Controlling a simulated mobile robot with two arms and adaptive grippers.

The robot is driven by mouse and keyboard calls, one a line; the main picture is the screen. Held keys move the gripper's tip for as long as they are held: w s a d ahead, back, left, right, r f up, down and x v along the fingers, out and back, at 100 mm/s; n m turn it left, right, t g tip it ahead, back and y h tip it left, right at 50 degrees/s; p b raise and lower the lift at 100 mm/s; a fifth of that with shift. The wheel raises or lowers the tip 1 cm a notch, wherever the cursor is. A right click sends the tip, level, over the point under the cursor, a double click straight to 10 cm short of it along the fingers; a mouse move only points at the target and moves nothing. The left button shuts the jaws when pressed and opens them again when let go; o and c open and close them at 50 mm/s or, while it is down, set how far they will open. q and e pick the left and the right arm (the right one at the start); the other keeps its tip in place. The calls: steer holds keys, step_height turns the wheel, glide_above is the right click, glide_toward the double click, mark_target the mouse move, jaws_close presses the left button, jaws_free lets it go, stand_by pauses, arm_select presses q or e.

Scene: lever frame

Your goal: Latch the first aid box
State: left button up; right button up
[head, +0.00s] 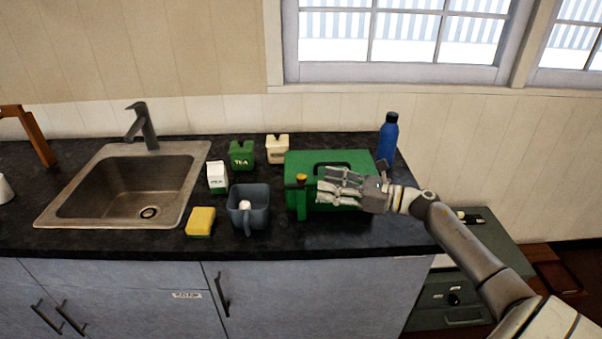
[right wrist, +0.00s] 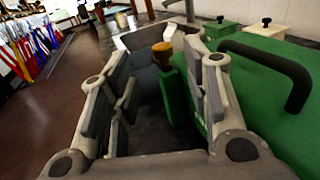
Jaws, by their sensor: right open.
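The first aid box (head: 345,160) is a green box with a black handle on its lid, standing on the dark counter in the head view. The lid looks closed. A green lever with an orange-yellow knob (head: 301,177) stands upright at the box's left front. My right gripper (head: 322,187) is open in front of the box, its fingers pointing left toward the lever. In the right wrist view, the knob (right wrist: 163,54) and the lever (right wrist: 173,95) show between the spread fingers; I cannot tell whether they touch. The fingers hide part of the box front. My left gripper is out of view.
The sink (head: 130,185) is further left.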

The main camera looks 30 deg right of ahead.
mark_target(301, 176)
steer(key=p+x, duration=0.1)
steer(key=x, duration=0.2)
steer(key=shift+w+a+r, duration=0.1)
steer(key=shift+w+a, duration=0.05)
steer(key=shift+w, duration=0.25)
steer(key=p+x, duration=0.1)
steer(key=x, duration=0.2)
steer(key=shift+w+a, duration=0.25)
steer(key=shift+a, duration=0.05)
steer(key=shift+w+f, duration=0.2)
steer(key=shift+f, duration=0.05)
steer(key=shift+c, duration=2.3)
jaws_close()
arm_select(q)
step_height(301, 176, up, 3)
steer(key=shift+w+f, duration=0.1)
arm_select(e)
steer(key=shift+a, duration=0.1)
